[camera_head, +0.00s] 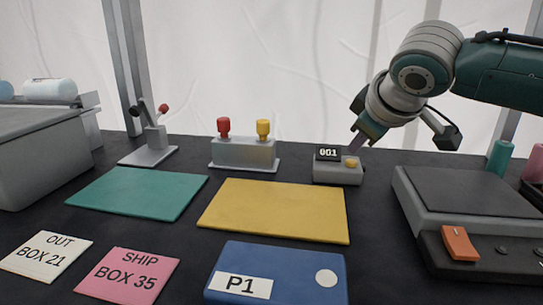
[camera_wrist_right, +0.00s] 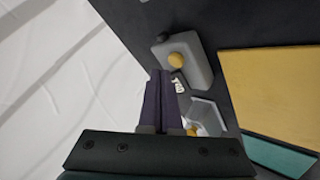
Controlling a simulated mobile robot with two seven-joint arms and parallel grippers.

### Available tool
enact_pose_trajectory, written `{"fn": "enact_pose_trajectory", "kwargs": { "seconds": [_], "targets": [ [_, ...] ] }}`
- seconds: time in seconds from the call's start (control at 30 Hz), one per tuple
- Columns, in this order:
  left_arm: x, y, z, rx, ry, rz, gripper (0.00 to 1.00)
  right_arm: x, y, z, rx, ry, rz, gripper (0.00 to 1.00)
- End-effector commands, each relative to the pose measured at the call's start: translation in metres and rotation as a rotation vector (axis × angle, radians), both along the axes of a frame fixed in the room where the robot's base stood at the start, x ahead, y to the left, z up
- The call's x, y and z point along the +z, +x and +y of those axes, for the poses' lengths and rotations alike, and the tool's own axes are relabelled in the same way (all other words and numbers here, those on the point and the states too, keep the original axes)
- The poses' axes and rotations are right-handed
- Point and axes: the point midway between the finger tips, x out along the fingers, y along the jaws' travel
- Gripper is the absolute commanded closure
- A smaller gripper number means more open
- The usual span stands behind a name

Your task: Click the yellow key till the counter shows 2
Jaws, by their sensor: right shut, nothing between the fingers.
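The counter (camera_head: 338,174) is a small grey box at the back of the table, with a dark display (camera_head: 328,154) reading 001. Its yellow key (camera_head: 351,163) is a small round button right of the display. The key also shows in the right wrist view (camera_wrist_right: 176,60). My right gripper (camera_head: 356,146) is shut and empty, its fingertips pointing down just above and behind the key. In the right wrist view its fingertips (camera_wrist_right: 161,73) lie beside the key; I cannot tell whether they touch it. My left gripper is not in view.
A grey box with red and yellow knobs (camera_head: 244,153) stands left of the counter, and a lever stand (camera_head: 149,155) farther left. A grey machine with an orange switch (camera_head: 460,243) is at right. Yellow (camera_head: 275,210) and teal (camera_head: 138,193) mats lie flat in front.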

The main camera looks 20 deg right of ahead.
Motion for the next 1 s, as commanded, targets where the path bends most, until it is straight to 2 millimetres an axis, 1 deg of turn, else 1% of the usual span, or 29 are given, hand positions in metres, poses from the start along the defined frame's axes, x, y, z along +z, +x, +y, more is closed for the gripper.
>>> {"fn": "enact_pose_trajectory", "kwargs": {
  "seconds": [0.53,0.8,1.0],
  "targets": [
    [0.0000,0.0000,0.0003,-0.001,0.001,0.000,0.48,-0.0003,-0.0001,0.0000,0.000,0.000,0.000,1.00],
    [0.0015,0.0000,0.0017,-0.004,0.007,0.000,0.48,-0.0083,-0.0002,0.0001,0.000,0.000,0.001,1.00],
    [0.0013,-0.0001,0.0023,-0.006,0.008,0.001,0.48,-0.0087,-0.0001,0.0001,0.000,0.000,0.000,1.00]
  ]
}}
